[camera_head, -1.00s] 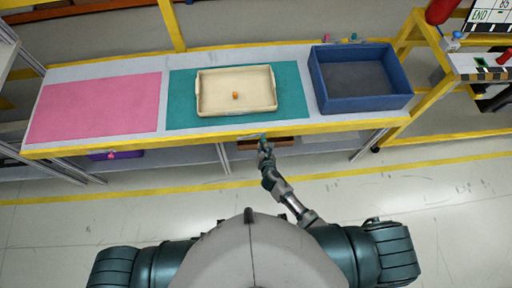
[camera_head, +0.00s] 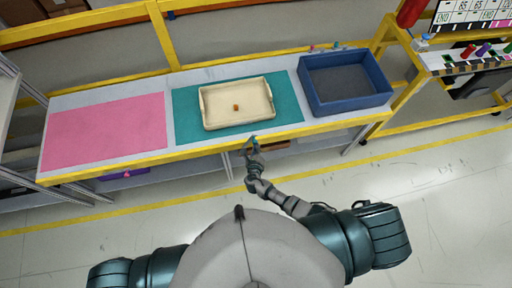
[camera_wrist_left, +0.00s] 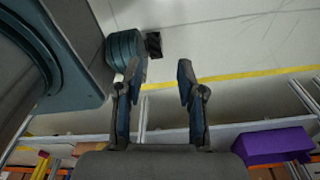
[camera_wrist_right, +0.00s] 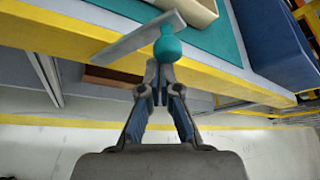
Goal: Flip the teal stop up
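The teal stop shows in the right wrist view as a teal ball (camera_wrist_right: 167,47) on a flat grey bar (camera_wrist_right: 138,38) at the yellow front edge of the bench. In the head view the teal stop (camera_head: 254,138) is small at that edge, below the teal mat. My right gripper (camera_wrist_right: 158,72) has its fingers together, with the tips just below the ball. I cannot tell whether they touch it. It also shows in the head view (camera_head: 251,146). My left gripper (camera_wrist_left: 165,72) is open and empty, seen only in the left wrist view.
On the bench lie a pink mat (camera_head: 105,130), a teal mat (camera_head: 185,115) and a beige tray (camera_head: 205,115) holding a small orange block (camera_head: 236,107). A blue bin (camera_head: 350,103) stands at the right. A purple box (camera_wrist_left: 272,146) is below the bench. The floor in front is clear.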

